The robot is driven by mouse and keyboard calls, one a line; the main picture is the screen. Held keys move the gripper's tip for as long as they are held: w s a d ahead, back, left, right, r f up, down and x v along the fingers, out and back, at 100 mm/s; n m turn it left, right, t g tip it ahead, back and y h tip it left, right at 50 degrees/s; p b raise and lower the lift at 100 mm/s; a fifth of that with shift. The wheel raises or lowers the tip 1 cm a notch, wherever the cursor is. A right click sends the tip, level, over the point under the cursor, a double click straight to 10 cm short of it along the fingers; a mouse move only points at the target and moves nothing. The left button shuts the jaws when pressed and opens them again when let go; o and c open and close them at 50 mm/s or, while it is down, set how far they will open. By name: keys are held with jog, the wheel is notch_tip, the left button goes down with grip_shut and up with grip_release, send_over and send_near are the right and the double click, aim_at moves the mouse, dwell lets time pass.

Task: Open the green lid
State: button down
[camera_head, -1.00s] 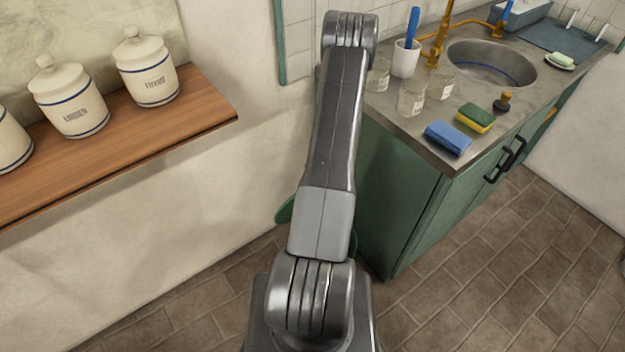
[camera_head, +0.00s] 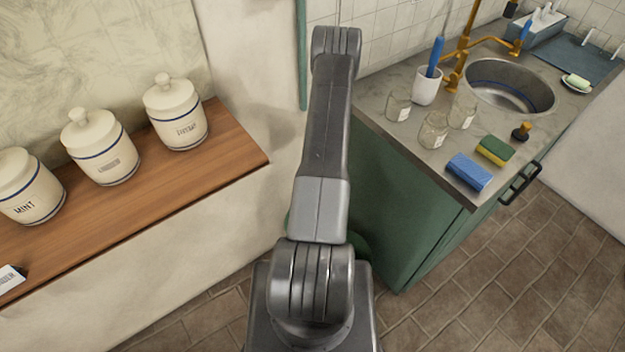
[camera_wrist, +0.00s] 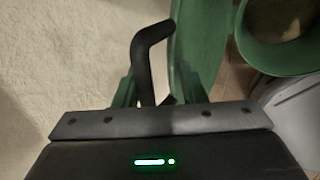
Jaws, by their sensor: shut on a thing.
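The green lid (camera_wrist: 200,42) stands tilted up beside the green bin (camera_wrist: 285,58) in the wrist view. The bin's round opening is partly in view at the top right. A black bent handle (camera_wrist: 143,62) rises next to the lid. My gripper (camera_wrist: 160,88) is shut on the handle, which passes between its green fingers. The exact contact is hard to see. In the head view my arm hides the gripper and most of the bin; a green curved piece (camera_head: 359,248) shows right of the arm, and a thin green edge shows left of it.
A green cabinet (camera_head: 400,225) with a sink (camera_head: 508,88) stands close on the right. Glass jars, a blue cloth (camera_head: 468,172) and a sponge (camera_head: 495,150) lie on its counter. A wooden shelf (camera_head: 225,150) with white canisters juts out on the left. Brown tiled floor shows at lower right.

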jog(key=shift+s+f, duration=0.25)
jog(key=shift+f, duration=0.05)
jog(key=c, duration=1.4)
grip_release()
jog(key=shift+w+f, duration=0.1)
jog(key=shift+d+r, duration=0.15)
jog(key=shift+r, duration=0.2)
jog(key=v, duration=1.3)
jog(key=x, duration=0.9)
jog(key=shift+f, duration=0.2)
